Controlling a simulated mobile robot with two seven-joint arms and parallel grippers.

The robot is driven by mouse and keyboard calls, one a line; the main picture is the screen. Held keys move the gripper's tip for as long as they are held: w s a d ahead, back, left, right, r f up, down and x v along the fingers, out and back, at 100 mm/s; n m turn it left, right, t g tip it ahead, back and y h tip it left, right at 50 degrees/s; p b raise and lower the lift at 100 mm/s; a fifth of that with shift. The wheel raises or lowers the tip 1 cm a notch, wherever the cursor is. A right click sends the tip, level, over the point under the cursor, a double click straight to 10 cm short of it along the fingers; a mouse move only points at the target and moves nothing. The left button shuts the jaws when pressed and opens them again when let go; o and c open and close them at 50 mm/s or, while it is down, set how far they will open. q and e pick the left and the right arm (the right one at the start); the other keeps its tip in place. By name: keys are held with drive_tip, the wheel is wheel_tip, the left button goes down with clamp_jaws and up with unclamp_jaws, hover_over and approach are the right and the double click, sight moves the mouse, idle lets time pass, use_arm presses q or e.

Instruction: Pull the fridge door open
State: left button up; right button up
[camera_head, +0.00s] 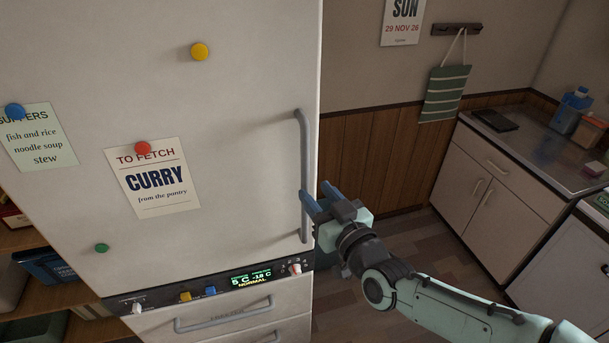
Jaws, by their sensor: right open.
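The fridge door (230,100) is a large pale panel filling the left and middle of the head view, and it looks shut. Its handle (306,130) is a vertical grey bar along the door's right side. My right gripper (314,203) is open at the lower part of the handle, with its blue fingertips by the bar. I cannot tell whether the bar lies between the fingers or whether they touch it. My left gripper is not in view.
Below the door are a control panel (215,285) and a lower drawer with a handle (224,316). Shelves (20,240) stand at the left. A counter with cabinets (497,185) is at the right. Open floor (400,236) lies between fridge and cabinets.

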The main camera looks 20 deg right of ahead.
sight(307, 182)
drive_tip(key=p+x, duration=0.1)
drive_tip(key=x, duration=0.5)
clamp_jaws()
